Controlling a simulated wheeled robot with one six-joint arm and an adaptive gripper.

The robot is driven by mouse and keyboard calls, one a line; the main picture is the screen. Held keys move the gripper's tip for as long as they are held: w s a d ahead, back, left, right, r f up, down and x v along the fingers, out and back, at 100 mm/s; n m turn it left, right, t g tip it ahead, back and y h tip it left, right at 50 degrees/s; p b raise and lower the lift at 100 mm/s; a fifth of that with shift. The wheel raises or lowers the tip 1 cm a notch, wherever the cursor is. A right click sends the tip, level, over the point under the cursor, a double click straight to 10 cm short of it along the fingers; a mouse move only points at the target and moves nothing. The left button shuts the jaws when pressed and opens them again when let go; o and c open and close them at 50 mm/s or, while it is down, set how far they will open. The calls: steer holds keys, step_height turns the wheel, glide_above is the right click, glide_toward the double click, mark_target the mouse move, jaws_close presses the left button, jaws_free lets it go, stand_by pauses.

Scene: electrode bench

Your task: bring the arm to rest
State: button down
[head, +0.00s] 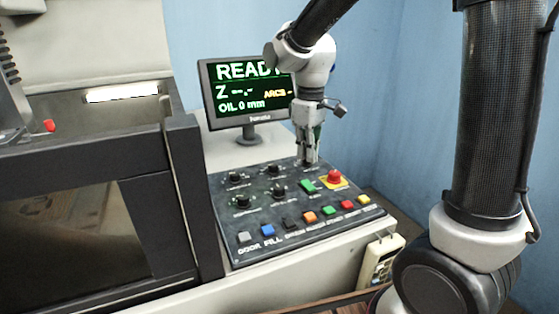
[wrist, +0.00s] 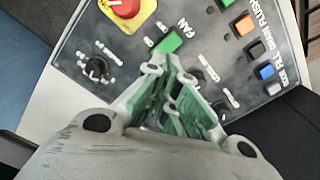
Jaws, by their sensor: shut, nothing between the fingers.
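My gripper (head: 309,161) points down over the back of the dark control panel (head: 290,222), near the green rocker switch and the red emergency button. Its fingers are together with nothing between them. In the wrist view the green-padded fingers (wrist: 170,72) reach over the panel close to the green switch (wrist: 168,43). I cannot tell whether the fingertips touch the panel. My arm comes down from the upper right to the gripper.
The monitor (head: 238,92) behind the panel reads READY, partly hidden by my wrist. The red emergency button (head: 334,176) is right of the gripper. Knobs (head: 278,191) and coloured buttons (head: 310,217) cover the panel. A machine tank (head: 90,205) stands left. A handheld pendant (head: 380,262) hangs at the front right.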

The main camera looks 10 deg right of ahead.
steer(key=s+d+r+m+t, duration=0.2)
steer(key=s+d+r+m, duration=0.2)
steer(key=s+d, duration=0.3)
steer(key=s+d+r+m+t, duration=0.2)
steer(key=s+d+r+m, duration=0.2)
steer(key=s+d, duration=0.4)
steer(key=s, duration=0.5)
steer(key=shift+r, duration=0.1)
steer(key=w+a+n+g, duration=0.4)
steer(key=w+a+n, duration=1.2)
steer(key=n, duration=0.4)
steer(key=shift+w+a+f, duration=0.15)
steer(key=shift+w+f, duration=0.25)
steer(key=shift+w, duration=0.1)
